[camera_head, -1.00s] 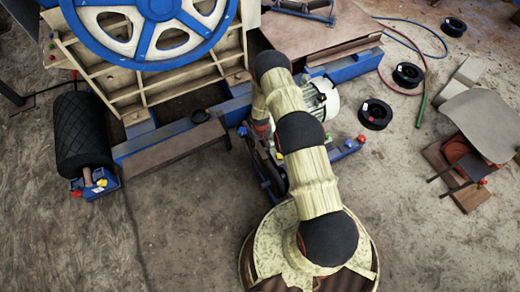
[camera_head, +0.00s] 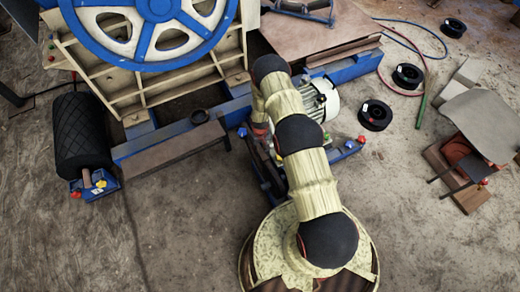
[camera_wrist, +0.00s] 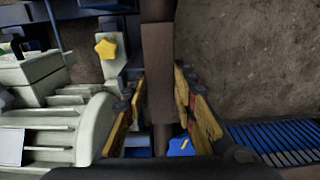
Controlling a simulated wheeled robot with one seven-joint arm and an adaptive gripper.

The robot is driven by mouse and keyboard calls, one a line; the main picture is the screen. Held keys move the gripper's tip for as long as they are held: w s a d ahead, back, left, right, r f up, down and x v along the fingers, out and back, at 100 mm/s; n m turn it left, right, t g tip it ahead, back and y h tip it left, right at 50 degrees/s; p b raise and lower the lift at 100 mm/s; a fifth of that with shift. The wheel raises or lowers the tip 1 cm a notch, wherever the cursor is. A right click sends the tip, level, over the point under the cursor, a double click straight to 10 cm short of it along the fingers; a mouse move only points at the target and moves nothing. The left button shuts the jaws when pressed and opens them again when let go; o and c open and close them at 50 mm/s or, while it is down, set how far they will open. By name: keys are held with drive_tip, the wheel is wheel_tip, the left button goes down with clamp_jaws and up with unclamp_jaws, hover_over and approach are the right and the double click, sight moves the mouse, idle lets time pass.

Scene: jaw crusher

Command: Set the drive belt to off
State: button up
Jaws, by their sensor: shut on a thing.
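A brown strip, which looks like the drive belt (camera_wrist: 157,45), runs down the middle of the wrist view. My gripper (camera_wrist: 161,82) has one yellow-padded finger on each side of it, with the tips closed on its edges. In the head view my gripper (camera_head: 260,132) is mostly hidden behind my arm, beside the motor (camera_head: 321,98). The finned pale motor (camera_wrist: 45,120) fills the left of the wrist view. A yellow star knob (camera_wrist: 105,48) sits left of the strip and a blue star knob (camera_wrist: 182,147) shows low between the fingers.
The jaw crusher with its blue flywheel (camera_head: 150,28) stands at upper left. A black roller (camera_head: 82,132) lies left on the floor. Black spools (camera_head: 375,115), hoses and a stool-like stand (camera_head: 484,122) are at right. The floor at lower left is clear.

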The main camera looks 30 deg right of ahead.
clamp_jaws()
drive_tip(key=a+f+b, duration=0.3)
drive_tip(key=a+f, duration=0.1)
drive_tip(key=a, duration=0.1)
idle(0.4)
drive_tip(key=o, duration=0.8)
unclamp_jaws()
drive_tip(key=shift+a, duration=0.1)
drive_tip(key=shift+c, duration=0.2)
